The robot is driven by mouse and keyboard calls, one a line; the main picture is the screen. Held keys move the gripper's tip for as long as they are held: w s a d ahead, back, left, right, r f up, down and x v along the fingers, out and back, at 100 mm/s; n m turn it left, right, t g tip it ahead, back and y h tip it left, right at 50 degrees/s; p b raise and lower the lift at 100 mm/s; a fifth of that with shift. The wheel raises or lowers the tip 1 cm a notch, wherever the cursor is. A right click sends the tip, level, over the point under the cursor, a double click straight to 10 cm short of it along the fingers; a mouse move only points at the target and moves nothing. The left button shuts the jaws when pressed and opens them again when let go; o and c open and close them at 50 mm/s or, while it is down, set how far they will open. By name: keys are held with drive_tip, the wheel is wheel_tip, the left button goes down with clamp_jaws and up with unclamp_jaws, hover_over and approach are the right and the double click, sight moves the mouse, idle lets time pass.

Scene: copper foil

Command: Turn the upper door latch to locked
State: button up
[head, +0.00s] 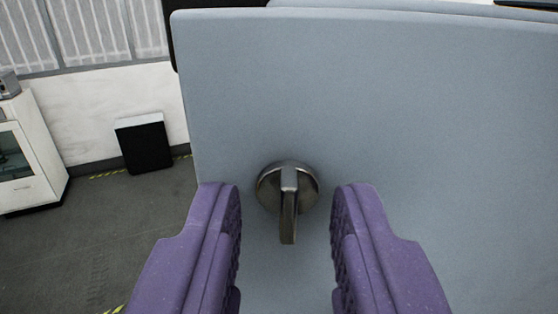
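The door latch (288,205) is a round metal knob with a flat thumb-turn lever on a grey-blue door panel (430,110). The lever points downward in the picture, close to vertical. My gripper (286,205) is open, with one purple finger to the left of the latch and one to the right. A gap shows on each side between the fingers and the latch. How far the fingertips are from the door surface is hard to tell. No second latch is in view.
The door's left edge runs down beside my left finger. Beyond it are a grey floor (70,250), a white cabinet (30,150) at far left, a black box (145,145) by the white wall, and blinds above. The door face around the latch is clear.

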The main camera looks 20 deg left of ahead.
drive_tip(key=shift+w+a, duration=0.1)
drive_tip(key=shift+w, duration=0.15)
drive_tip(key=shift+c, duration=0.2)
clamp_jaws()
